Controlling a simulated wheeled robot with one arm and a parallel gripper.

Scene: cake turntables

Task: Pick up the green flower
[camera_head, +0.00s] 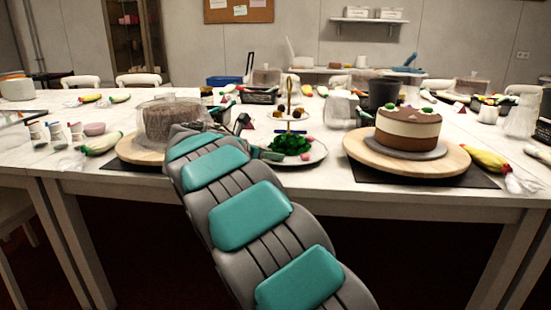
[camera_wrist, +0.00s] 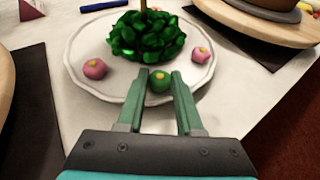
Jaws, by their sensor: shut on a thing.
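The green flower (camera_wrist: 159,81), small and round with a yellow centre, sits between my gripper's fingertips (camera_wrist: 160,84) in the wrist view. My gripper is shut on it at the near rim of a white plate (camera_wrist: 196,79). A heap of dark green leaves (camera_wrist: 143,40) lies on the plate just beyond the flower. Two pink flowers (camera_wrist: 94,68) and (camera_wrist: 200,56) lie on the plate to either side. In the head view my arm covers the left of the plate (camera_head: 314,154), and I cannot make out the green flower there.
A chocolate and cream cake (camera_head: 408,128) stands on a wooden turntable (camera_head: 362,154) to the right. A covered cake (camera_head: 170,119) stands on another turntable to the left. A tiered stand (camera_head: 290,116) rises by the leaves. Piping bags (camera_head: 487,160) lie on the table.

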